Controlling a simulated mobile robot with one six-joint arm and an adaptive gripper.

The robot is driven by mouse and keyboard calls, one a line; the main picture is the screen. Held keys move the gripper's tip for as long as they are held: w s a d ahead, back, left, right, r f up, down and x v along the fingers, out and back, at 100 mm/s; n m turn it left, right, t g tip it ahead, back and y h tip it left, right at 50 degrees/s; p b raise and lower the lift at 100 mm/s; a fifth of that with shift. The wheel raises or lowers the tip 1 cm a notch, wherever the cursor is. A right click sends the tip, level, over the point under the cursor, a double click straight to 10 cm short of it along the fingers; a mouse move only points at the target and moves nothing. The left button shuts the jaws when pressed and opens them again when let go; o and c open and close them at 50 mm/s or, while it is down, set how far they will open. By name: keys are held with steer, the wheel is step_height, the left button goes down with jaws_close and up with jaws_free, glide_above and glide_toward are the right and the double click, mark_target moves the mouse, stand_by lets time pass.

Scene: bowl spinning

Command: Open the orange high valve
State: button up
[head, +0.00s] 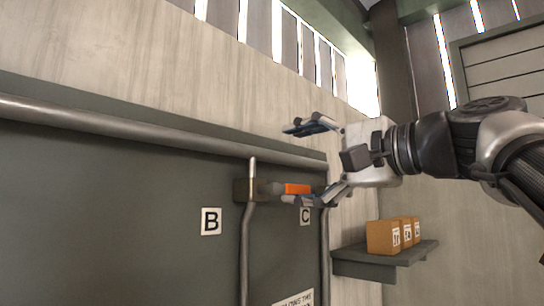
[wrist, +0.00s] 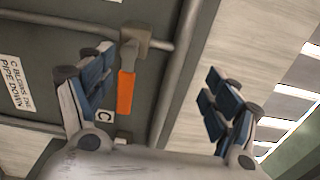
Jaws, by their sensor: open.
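In the wrist view the orange handle (wrist: 126,92) hangs down from the grey valve body (wrist: 134,40). My gripper (head: 308,162) is open, its fingers spread wide one above the other. In the head view the lower finger overlaps the handle's lower edge. In the wrist view my gripper (wrist: 160,95) has the handle between its fingers, much closer to the left one. I cannot tell whether they touch.
A thick horizontal pipe (head: 150,128) crosses the dark green panel (head: 120,220), with vertical pipes running down from it. A B label (head: 211,221) and a C label (head: 305,216) mark the panel. Several orange-brown boxes (head: 382,238) stand on a shelf (head: 375,258) at the lower right.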

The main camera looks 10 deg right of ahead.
steer(key=v, duration=1.5)
stand_by(0.8)
steer(key=shift+a, duration=0.1)
steer(key=shift+s, duration=0.1)
stand_by(0.3)
